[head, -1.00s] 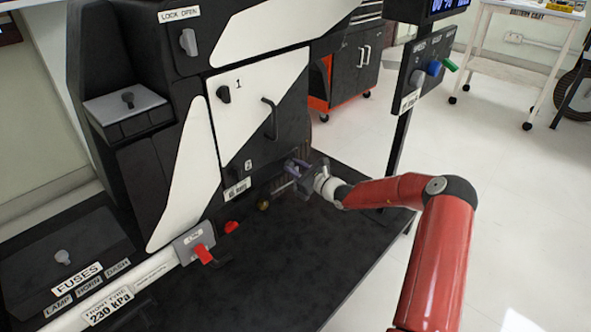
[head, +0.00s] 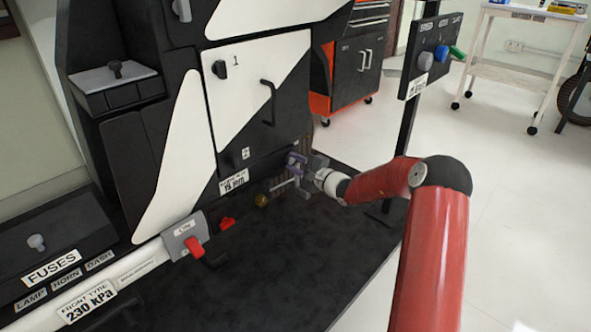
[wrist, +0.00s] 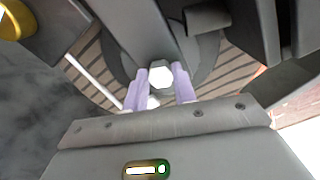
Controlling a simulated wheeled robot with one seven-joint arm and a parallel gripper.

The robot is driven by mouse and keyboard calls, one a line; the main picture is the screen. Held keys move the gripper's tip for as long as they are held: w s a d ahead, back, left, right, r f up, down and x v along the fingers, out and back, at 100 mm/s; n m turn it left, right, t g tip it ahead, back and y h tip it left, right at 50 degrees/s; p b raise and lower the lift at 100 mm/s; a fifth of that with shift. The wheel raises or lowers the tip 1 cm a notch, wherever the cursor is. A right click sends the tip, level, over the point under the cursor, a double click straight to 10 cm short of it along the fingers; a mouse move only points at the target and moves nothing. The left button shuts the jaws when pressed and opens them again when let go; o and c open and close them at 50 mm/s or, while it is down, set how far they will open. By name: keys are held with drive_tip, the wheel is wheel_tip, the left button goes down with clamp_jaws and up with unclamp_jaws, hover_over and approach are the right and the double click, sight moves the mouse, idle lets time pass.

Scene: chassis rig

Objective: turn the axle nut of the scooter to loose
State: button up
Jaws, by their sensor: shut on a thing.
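The axle nut (wrist: 160,76) is a pale hex nut at the wheel's centre in the wrist view. The two purple fingers of my gripper (wrist: 158,80) lie on either side of it, shut on it. In the head view my gripper (head: 297,172) is at the lower side of the black and white scooter (head: 262,85), beside the ribbed wheel area. The nut itself is hidden there by the fingers. A small label plate (head: 234,181) is just left of my gripper.
A red lever (head: 194,247) and a smaller red part (head: 227,223) stand left of my gripper. A brass-coloured knob (head: 261,200) is close by. A dark post with a switch panel (head: 430,55) rises to the right. The black platform (head: 270,275) is bare in front.

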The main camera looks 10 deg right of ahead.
drive_tip(key=shift+f+n, duration=0.15)
drive_tip(key=shift+n, duration=2.05)
drive_tip(key=o, duration=1)
drive_tip(key=v, duration=0.7)
drive_tip(key=shift+s+d+p, duration=0.25)
drive_tip(key=shift+s+p, duration=0.05)
